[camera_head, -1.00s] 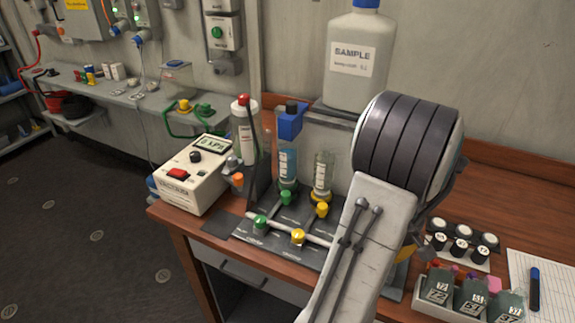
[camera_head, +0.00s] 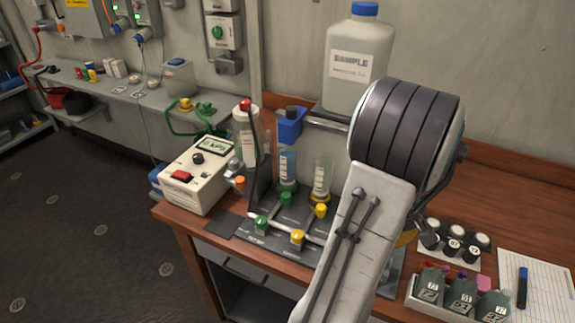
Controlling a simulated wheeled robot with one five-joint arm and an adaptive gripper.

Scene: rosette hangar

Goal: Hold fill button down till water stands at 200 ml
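A rig with two clear upright tubes stands on a dark base plate (camera_head: 262,240) on the bench. No button is clearly labelled as fill; a cream box (camera_head: 197,176) left of the rig has a red switch (camera_head: 182,176) and a small display. My arm covers the rig's right side.
A white SAMPLE jug (camera_head: 356,62) stands on a raised shelf behind the rig. A red-capped bottle (camera_head: 246,135) stands left of the tubes.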

